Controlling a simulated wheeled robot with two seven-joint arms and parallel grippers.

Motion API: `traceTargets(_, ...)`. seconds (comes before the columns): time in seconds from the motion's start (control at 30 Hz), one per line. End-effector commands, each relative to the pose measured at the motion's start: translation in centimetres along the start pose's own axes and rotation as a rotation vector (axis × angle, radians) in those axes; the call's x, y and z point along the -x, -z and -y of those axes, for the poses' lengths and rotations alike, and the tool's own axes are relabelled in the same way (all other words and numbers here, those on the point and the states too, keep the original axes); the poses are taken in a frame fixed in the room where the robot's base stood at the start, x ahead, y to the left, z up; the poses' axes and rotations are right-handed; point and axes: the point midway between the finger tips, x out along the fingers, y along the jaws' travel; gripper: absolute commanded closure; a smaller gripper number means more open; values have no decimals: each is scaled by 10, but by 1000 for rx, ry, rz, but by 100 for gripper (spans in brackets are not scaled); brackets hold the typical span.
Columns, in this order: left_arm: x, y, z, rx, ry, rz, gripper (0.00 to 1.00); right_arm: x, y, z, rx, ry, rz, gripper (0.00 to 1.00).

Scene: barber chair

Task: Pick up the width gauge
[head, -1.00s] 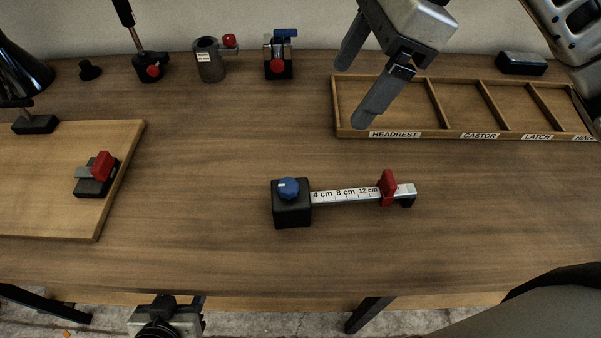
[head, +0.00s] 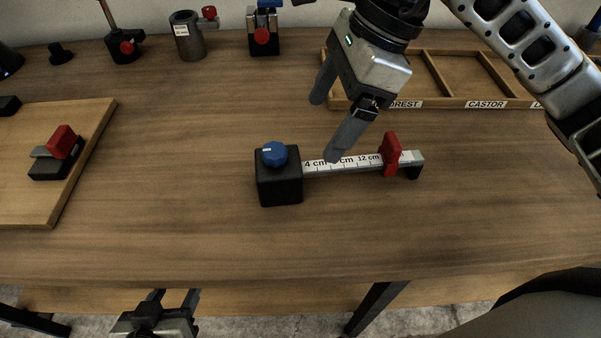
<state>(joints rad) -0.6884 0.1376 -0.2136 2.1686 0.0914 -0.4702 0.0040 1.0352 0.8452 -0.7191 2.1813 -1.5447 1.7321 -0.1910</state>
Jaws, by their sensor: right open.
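The width gauge (head: 279,178) lies on the wooden table in the middle of the head view. It has a black block with a blue knob at its left, a white ruler bar marked in cm, and a red slider near its right end. My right gripper (head: 328,128) is open and empty, its fingers apart. It is above and behind the gauge, and its nearer fingertip covers part of the ruler in the picture. Whether it touches the bar I cannot tell. My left gripper (head: 158,312) shows at the bottom edge, below the table's front edge; its fingertips point up.
A wooden tray (head: 458,103) with labelled compartments stands at the back right. A board (head: 45,205) with a red-and-black clamp (head: 59,152) lies at left. A grey cylinder (head: 187,39) and a black block with a red knob (head: 264,40) stand at the back. The table's front is clear.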

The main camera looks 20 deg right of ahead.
Motion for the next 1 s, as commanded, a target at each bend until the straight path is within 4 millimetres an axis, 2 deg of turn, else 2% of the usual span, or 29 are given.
traceTargets(0.1, 0, -1, 0, 1, -1, 2, 48, -28, 0, -1, 2, -6, 0, 15)
traceTargets(0.3, 0, -2, 0, 2, -1, 1, 48, -60, 0, -1, 0, -4, 1, 15)
traceTargets(0.53, 1, -1, -1, 2, 0, 2, 48, -75, 0, 0, -1, -2, 0, 15)
traceTargets(0.8, 2, -2, 0, -3, 4, 11, 48, -113, 2, 0, -1, -3, 1, 15)
traceTargets(1.0, 0, -4, 1, -5, 5, 14, 48, -120, 2, 0, 2, 0, 2, 15)
